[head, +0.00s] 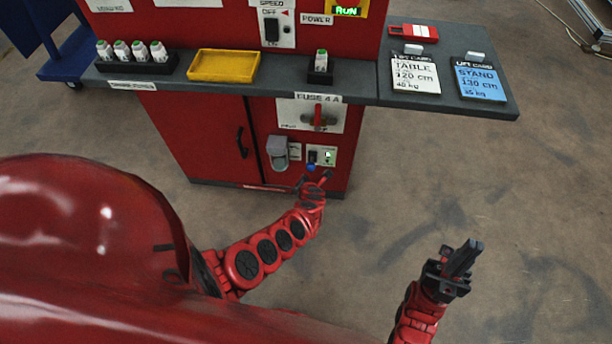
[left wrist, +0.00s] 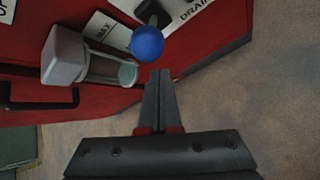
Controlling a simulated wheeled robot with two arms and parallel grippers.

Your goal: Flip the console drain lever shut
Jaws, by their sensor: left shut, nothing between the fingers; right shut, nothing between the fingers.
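The drain lever's blue ball knob (head: 310,168) sticks out low on the front of the red console (head: 200,130), below a small white panel with a green light (head: 328,155). In the left wrist view the blue knob (left wrist: 147,43) is large, on a dark stalk, beside a plate lettered DRAIN (left wrist: 194,10). My left gripper (head: 325,177) is just below and right of the knob. Its shut, empty fingertips (left wrist: 159,73) sit just short of the knob, with a small visible gap. My right gripper (head: 475,246) is shut and empty over open floor at the right.
Left of the lever is a grey box with a clear cup (head: 278,152). Above is the red FUSE 4 A handle (head: 318,116). The grey shelf (head: 380,92) overhangs, carrying a yellow tray (head: 223,65) and lift cards (head: 415,75). The floor right of the console is clear.

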